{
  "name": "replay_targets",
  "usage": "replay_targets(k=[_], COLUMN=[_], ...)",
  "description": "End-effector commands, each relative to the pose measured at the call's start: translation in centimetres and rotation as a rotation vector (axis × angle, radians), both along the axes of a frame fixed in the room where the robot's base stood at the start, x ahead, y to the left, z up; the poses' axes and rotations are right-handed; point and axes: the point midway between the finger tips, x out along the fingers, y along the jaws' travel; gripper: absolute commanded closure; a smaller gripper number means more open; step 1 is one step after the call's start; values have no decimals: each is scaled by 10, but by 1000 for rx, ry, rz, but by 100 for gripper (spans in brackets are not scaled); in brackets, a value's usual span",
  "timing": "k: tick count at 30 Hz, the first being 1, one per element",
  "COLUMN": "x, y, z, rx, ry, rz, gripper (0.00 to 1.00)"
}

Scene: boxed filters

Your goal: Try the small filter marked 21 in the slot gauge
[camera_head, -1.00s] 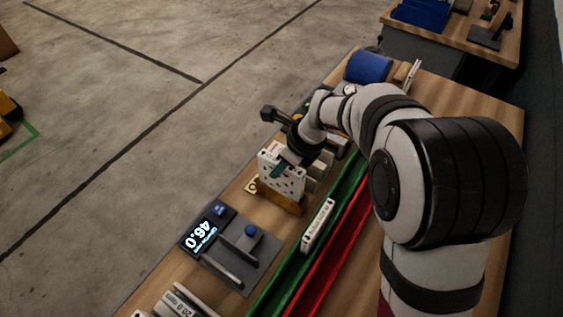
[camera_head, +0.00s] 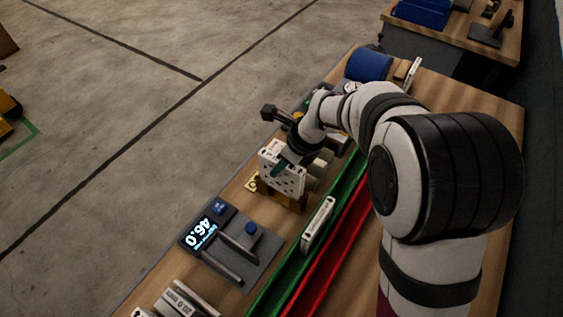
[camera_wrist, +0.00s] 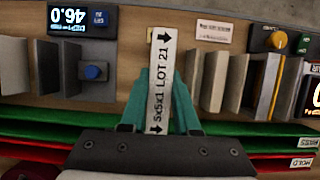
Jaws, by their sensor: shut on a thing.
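My gripper (camera_wrist: 161,84) has its teal fingers shut on a thin white filter (camera_wrist: 162,62) whose edge reads "5x5x1 LOT 21". In the head view the filter (camera_head: 290,183) is upright, with its perforated face showing, above a yellow-brown block (camera_head: 285,201). I cannot tell whether they touch. Several upright pale plates with gaps between them (camera_wrist: 233,82) stand to the right of the filter in the wrist view; they may be the slot gauge. The filter hides the spot right under it there.
A grey measuring device (camera_head: 236,252) with a display reading 46.0 stands nearer. Green (camera_head: 283,268) and red (camera_head: 316,270) channels run alongside; another white filter (camera_head: 318,225) is at the green one. More filters (camera_head: 178,303) lie at the near end.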

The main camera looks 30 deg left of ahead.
Motion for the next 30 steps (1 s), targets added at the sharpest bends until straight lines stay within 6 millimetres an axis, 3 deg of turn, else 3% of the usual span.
replay_targets(k=[30], x=[0], y=[0], z=[45], rx=[1], ry=[-1], rz=[1], gripper=[100])
